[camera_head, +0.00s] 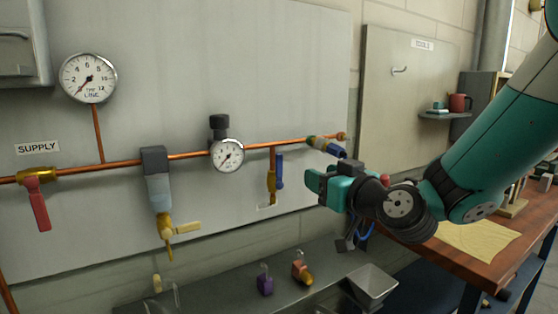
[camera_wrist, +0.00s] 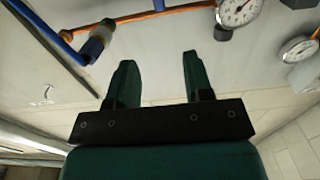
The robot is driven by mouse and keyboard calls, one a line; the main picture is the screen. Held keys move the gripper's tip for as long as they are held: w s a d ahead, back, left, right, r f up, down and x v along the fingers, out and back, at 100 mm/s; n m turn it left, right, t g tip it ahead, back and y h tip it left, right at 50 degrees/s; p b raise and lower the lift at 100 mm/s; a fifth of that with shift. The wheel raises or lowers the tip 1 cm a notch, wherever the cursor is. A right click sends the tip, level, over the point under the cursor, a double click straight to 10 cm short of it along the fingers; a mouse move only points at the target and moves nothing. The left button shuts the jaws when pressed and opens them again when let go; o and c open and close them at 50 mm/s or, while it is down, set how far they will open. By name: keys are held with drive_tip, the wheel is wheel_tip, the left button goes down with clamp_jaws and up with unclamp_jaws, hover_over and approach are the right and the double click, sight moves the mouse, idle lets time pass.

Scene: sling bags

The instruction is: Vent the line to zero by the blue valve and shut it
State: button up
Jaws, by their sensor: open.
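The blue valve's lever (camera_head: 280,171) hangs down beside its brass body (camera_head: 271,183), along the short vertical drop below the copper pipe. Part of the blue lever shows at the top of the wrist view (camera_wrist: 159,5). The line gauge (camera_head: 89,78) has its needle at the lower left, near the low end of its scale. My gripper (camera_head: 312,184) is open and empty, right of the blue valve and apart from it. Its two fingers (camera_wrist: 157,75) show with nothing between them in the wrist view.
A red supply lever (camera_head: 38,205) hangs down, crosswise to the pipe. A regulator gauge (camera_head: 228,155) sits left of the blue valve. A hose coupling (camera_head: 326,147) ends the pipe above my gripper. Padlocks (camera_head: 302,270) and a metal tray (camera_head: 371,284) are on the shelf below.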

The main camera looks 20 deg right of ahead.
sight(280, 156)
drive_tip(key=p+x, duration=1.1)
drive_tip(key=x, duration=0.5)
drive_tip(key=shift+r, duration=0.2)
drive_tip(key=shift+w+a+f, duration=0.15)
drive_tip(key=shift+w, duration=0.55)
clamp_jaws()
